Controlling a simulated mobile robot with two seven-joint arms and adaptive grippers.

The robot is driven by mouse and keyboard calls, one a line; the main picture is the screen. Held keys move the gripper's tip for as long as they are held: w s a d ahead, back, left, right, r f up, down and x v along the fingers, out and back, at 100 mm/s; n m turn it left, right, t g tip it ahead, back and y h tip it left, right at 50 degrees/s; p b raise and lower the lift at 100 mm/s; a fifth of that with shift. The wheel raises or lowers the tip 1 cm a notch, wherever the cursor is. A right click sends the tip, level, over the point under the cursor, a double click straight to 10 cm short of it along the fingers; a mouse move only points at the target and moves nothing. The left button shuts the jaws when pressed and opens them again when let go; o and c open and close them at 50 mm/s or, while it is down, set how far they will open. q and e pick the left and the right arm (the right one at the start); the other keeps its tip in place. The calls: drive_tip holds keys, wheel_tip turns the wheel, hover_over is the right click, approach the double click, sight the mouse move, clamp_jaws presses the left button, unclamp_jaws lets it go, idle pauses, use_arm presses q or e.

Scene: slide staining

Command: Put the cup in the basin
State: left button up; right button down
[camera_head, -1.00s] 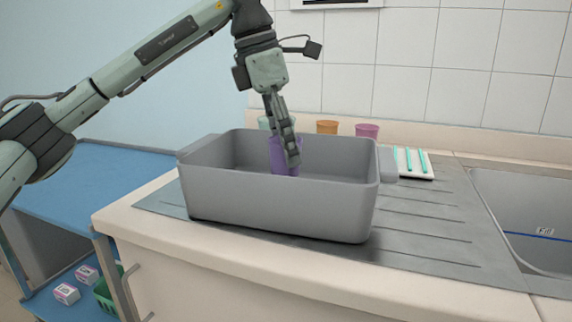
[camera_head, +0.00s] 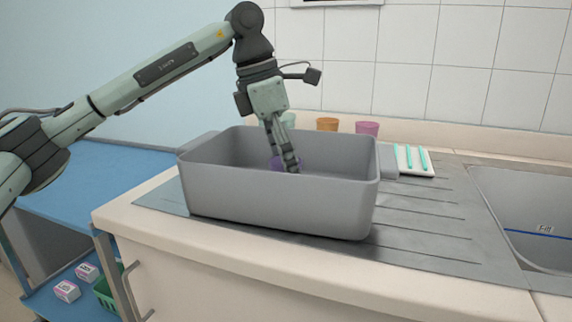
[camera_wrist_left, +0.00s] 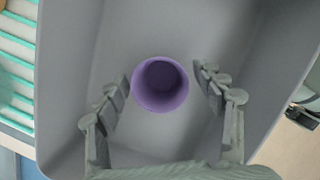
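The wrist view looks down into the cup's round mouth (camera_wrist_left: 160,84), and the cup looks upright over the basin floor. My left gripper (camera_head: 291,168) reaches down into the basin at the cup. In the wrist view its two fingers (camera_wrist_left: 162,72) are spread on either side of the cup, with a narrow gap showing at each side. My right gripper is not in view.
The basin stands on a ribbed metal drainboard (camera_head: 430,225). Behind it are an orange cup (camera_head: 327,125), a pink cup (camera_head: 367,129) and a pale green cup (camera_head: 288,119). A white rack with teal bars (camera_head: 414,160) lies to its right, then a sink (camera_head: 530,215).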

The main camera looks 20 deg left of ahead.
use_arm(q)
drive_tip(key=shift+r, duration=0.1)
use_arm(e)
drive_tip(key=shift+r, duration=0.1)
use_arm(q)
drive_tip(key=shift+r, duration=0.25)
drive_tip(key=v, duration=1.1)
drive_tip(key=shift+r+p, duration=0.25)
drive_tip(key=shift+p, duration=0.05)
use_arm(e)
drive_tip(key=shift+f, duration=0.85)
use_arm(q)
drive_tip(key=shift+s, duration=0.1)
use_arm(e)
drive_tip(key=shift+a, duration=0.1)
